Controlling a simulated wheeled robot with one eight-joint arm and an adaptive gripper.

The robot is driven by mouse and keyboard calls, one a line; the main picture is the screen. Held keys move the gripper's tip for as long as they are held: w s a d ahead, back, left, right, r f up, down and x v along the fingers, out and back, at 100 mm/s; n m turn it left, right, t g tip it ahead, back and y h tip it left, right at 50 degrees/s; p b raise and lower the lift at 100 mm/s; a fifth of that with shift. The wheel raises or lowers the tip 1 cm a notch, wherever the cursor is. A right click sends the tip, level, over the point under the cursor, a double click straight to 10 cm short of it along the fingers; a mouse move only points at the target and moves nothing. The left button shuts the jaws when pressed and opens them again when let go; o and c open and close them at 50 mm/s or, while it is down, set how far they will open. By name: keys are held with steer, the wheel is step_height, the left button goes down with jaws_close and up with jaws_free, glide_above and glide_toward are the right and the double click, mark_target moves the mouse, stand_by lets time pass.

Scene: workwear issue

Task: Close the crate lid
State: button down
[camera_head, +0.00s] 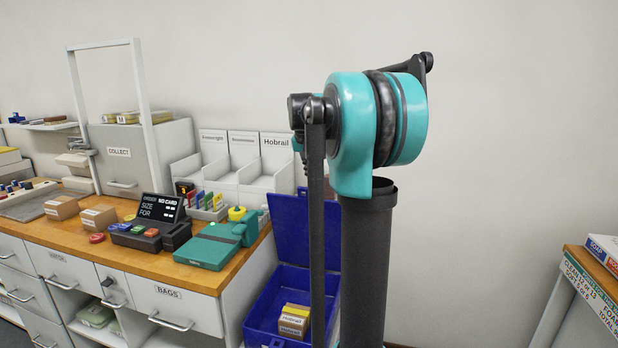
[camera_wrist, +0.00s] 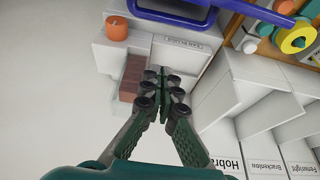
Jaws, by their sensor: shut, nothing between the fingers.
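In the head view, the blue crate (camera_head: 256,322) stands on the floor at the right end of the wooden counter. Its blue lid (camera_head: 290,228) is open and stands upright at the back. Small cardboard boxes (camera_head: 293,321) lie inside. My dark arm hides the right part of the crate and lid. My gripper (camera_wrist: 160,74) shows only in the wrist view, shut and empty, its fingertips together in front of a white unit with a label. I cannot make out the crate or its lid for certain in the wrist view, so their distance from my gripper cannot be told.
The wooden counter (camera_head: 235,268) carries a teal device (camera_head: 207,246), a black order display (camera_head: 160,208) and white labelled bins (camera_head: 264,165). Another table (camera_head: 597,262) stands at the far right. A blue curved bar (camera_wrist: 178,17) crosses the top of the wrist view.

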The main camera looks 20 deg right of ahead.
steer(key=x, duration=0.8)
steer(key=shift+s+a, duration=0.6)
steer(key=shift+s, duration=0.25)
steer(key=shift+s+a, duration=0.6)
steer(key=shift+s, duration=0.25)
